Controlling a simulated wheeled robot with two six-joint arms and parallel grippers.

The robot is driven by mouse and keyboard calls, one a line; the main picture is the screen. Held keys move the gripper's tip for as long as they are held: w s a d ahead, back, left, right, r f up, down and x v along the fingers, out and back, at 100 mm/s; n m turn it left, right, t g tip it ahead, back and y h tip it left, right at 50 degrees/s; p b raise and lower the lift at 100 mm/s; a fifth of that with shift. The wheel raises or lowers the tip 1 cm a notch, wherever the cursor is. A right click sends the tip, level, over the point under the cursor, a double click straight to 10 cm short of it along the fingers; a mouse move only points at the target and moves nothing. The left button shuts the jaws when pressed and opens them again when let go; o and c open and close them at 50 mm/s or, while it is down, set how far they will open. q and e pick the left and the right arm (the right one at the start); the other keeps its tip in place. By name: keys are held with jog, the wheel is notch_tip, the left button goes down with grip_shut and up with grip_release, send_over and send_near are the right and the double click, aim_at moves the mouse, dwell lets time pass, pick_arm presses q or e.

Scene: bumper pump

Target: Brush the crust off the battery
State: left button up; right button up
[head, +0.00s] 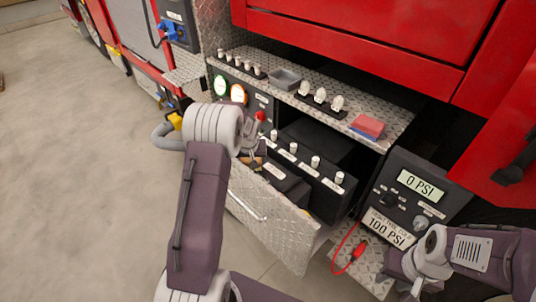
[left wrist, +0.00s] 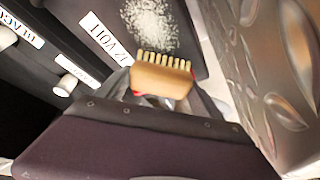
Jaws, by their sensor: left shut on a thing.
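The brush (left wrist: 163,78), with a tan wooden back and pale bristles, is held in my left gripper (left wrist: 165,98). The dark battery (left wrist: 100,15) carries a "12 VOLT" label. A speckled white crust (left wrist: 150,25) lies on its top, just beyond the bristle tips; I cannot tell whether they touch. In the head view my left gripper (head: 253,160) is at the open drawer, and my arm partly hides it. The battery (head: 288,188) shows there as a dark box inside the drawer. My right gripper (head: 410,280) is at the lower right, its jaw opening unclear.
The metal drawer front (head: 272,222) borders the battery closely. A black panel with several white knobs (head: 293,147) stands behind it. A shelf above holds a grey tray (head: 285,79) and a red-and-blue block (head: 367,126). A pressure panel (head: 415,190) reads "0 PSI"; a red cable (head: 340,255) hangs beside it.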

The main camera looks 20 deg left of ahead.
pick_arm(q)
jog(key=shift+s+a+f, duration=0.1)
jog(key=shift+s+a, duration=0.3)
jog(key=shift+s, duration=0.25)
jog(key=shift+c, duration=0.6)
jog(key=shift+s+d, duration=0.15)
jog(key=shift+s, duration=0.2)
jog(key=shift+s+d+b, duration=0.15)
jog(key=shift+d+b, duration=0.55)
jog(key=shift+d, duration=0.4)
jog(key=shift+d+r, duration=0.2)
jog(key=shift+d, duration=0.15)
jog(key=shift+d+r, duration=0.15)
jog(key=shift+d, duration=0.1)
pick_arm(e)
jog(key=shift+s+a+f, duration=0.25)
jog(key=shift+s+f, duration=0.05)
jog(key=shift+f, duration=0.4)
